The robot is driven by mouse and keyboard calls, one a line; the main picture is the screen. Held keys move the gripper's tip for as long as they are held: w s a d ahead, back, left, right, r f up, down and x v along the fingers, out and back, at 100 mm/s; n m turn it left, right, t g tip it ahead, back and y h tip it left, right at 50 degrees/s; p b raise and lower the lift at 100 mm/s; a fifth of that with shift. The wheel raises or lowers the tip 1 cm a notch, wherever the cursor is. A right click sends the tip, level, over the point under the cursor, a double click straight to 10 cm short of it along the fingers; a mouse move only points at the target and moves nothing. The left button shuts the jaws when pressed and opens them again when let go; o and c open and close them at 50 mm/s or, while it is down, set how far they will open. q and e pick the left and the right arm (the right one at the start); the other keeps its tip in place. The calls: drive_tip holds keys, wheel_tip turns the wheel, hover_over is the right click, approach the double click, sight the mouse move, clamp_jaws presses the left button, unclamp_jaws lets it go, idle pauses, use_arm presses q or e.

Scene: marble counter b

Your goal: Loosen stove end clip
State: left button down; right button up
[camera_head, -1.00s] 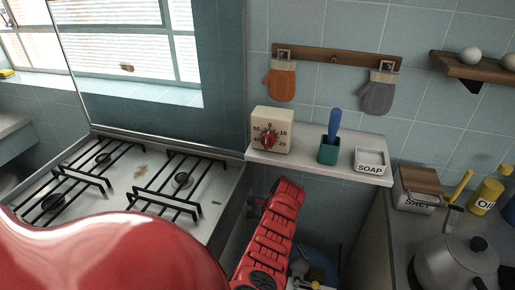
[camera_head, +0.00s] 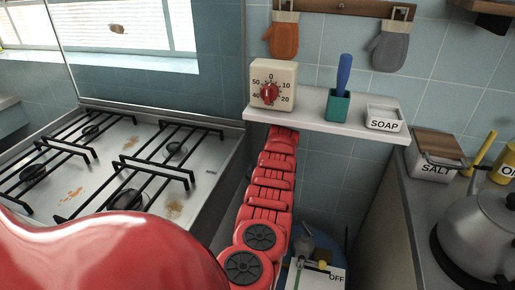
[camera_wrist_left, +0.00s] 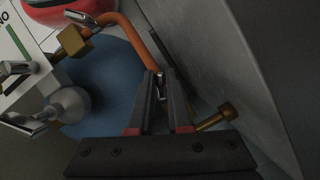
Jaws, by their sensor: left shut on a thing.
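In the left wrist view my left gripper (camera_wrist_left: 160,102) is shut on a small silver clip (camera_wrist_left: 160,84) at the near end of the orange hose (camera_wrist_left: 134,36). The hose curves away to a brass fitting (camera_wrist_left: 76,44) above the blue gas bottle (camera_wrist_left: 108,82). A brass pipe stub (camera_wrist_left: 218,116) sticks out by the grey side panel, right of my fingers; the fingers hide whether the hose meets it. In the head view my red left arm reaches down beside the stove (camera_head: 205,165); its gripper is hidden there. My right gripper is not in view.
A shelf (camera_head: 312,121) with a timer (camera_head: 272,84), a green pot (camera_head: 336,105) and a soap dish (camera_head: 384,118) overhangs the arm. The gap between stove and right counter (camera_head: 408,225) is narrow. An OFF card (camera_head: 315,278) and metal valve parts stand low in it.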

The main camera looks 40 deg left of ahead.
use_arm(q)
drive_tip(key=shift+n+h+b, duration=0.3)
drive_tip(key=shift+n+b, duration=0.3)
drive_tip(key=c, duration=0.9)
unclamp_jaws()
drive_tip(key=shift+o, duration=0.2)
